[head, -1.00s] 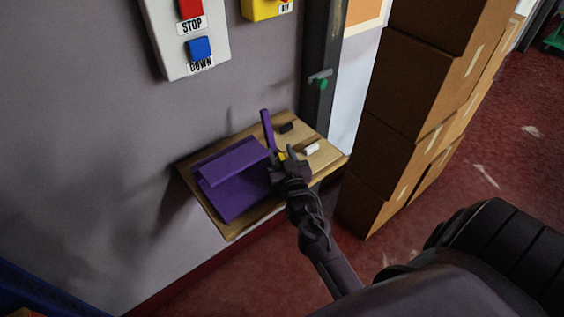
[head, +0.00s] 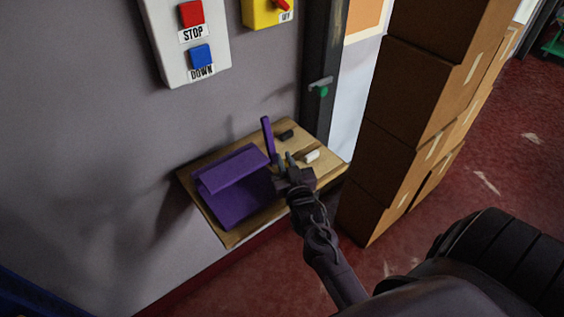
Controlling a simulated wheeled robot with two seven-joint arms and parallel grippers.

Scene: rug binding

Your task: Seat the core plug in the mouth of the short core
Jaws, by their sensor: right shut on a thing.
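My right gripper (head: 284,160) is over the right part of a small wooden shelf (head: 232,238), beside a purple folded piece (head: 238,199). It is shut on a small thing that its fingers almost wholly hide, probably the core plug. A narrow purple upright strip (head: 267,136) stands just left of and behind the fingertips. I cannot tell whether the fingers touch it. I cannot make out the short core or its mouth for certain. My left gripper is not in view.
A small black block (head: 286,136) and a small white block (head: 312,155) lie on the shelf. Stacked cardboard boxes (head: 399,105) stand close on the right. A white panel with red and blue buttons (head: 184,45) and a green-ended handle (head: 320,90) are above.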

